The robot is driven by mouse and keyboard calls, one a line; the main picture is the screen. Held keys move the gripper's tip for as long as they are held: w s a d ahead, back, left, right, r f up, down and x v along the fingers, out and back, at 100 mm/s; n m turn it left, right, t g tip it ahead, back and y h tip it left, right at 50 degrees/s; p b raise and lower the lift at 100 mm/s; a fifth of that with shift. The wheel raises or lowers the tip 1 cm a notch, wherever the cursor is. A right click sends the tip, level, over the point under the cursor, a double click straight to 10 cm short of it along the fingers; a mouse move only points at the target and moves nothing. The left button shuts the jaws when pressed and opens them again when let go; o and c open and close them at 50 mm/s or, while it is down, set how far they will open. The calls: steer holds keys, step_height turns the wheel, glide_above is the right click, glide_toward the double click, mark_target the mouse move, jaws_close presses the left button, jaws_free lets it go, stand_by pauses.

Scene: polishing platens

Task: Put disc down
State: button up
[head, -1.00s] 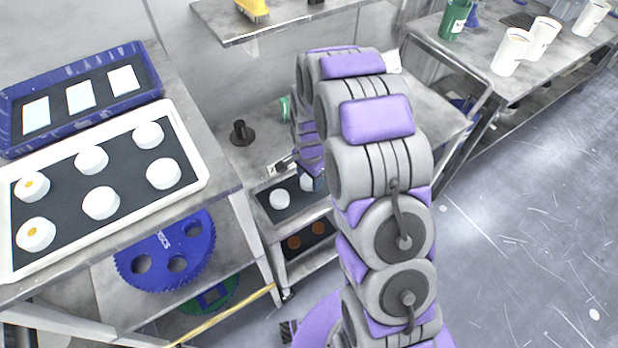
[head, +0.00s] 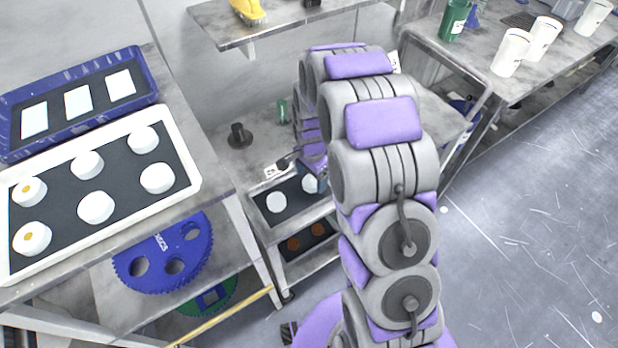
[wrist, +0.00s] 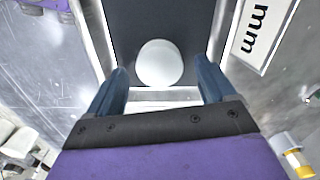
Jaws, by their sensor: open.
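A white disc (wrist: 159,63) lies on a dark tray mat (wrist: 185,18) in the wrist view, just beyond and between the fingertips. My gripper (wrist: 162,78) is open, with a blue finger on each side and gaps to the disc. In the head view the low tray (head: 264,216) holds two white discs, one at the left (head: 277,203) and one at the right (head: 310,184). My gripper (head: 318,172) is over the right end of this tray, mostly hidden by my arm.
A white tray (head: 192,183) with several white discs and a blue tray (head: 150,75) stand on the left table. A black knob-like part (head: 239,135) stands behind the low tray. Brown discs (head: 305,240) lie on the shelf below. White cups (head: 511,52) stand at the far right.

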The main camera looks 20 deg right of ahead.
mark_target(308, 181)
steer(key=s+r+n+p, duration=0.1)
steer(key=s+r, duration=0.2)
steer(key=r, duration=0.5)
steer(key=s+r+n+p, duration=0.1)
steer(key=s+r+n, duration=0.15)
steer(key=r, duration=0.55)
steer(key=s+r+n, duration=0.3)
steer(key=s, duration=0.6)
steer(key=s+r+n+g, duration=0.1)
steer(key=s+r+n, duration=0.2)
steer(key=s, duration=0.7)
steer(key=s+a+r+n, duration=0.1)
steer(key=s+r+n, duration=0.2)
steer(key=s, duration=0.7)
steer(key=shift+r+g, duration=0.25)
steer(key=shift+g, duration=0.15)
